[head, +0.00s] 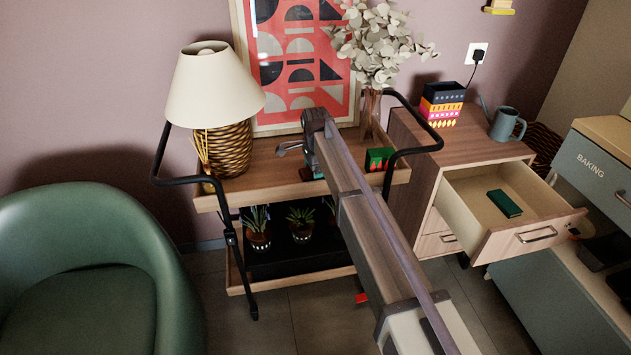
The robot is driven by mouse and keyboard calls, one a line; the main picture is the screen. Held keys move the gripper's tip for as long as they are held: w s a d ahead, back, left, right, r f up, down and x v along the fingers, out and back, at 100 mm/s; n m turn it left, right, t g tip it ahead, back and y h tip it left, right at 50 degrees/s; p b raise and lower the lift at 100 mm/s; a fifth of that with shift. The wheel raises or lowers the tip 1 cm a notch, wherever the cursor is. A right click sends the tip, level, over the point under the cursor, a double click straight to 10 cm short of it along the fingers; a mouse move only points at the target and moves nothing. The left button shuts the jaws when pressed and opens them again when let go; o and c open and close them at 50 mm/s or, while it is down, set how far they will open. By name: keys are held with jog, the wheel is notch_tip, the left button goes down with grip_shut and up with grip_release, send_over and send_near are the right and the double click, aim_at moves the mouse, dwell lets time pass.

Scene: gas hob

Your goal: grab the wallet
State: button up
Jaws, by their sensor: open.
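A dark green wallet (504,203) lies flat in the open top drawer (462,214) of the wooden cabinet at the right. Nothing covers it. My arm reaches up from the bottom right to above the wooden trolley. My gripper (281,149) is at its far end, small in the picture, over the trolley's top shelf. It is open and empty, well to the left of the wallet and apart from it.
The trolley (270,170) holds a lamp (213,95), a leafy vase and a green-red box (379,158). The drawer front juts out. A green armchair (90,270) stands at left.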

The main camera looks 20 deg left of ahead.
jog(key=shift+r, duration=0.1)
jog(key=c, duration=0.7)
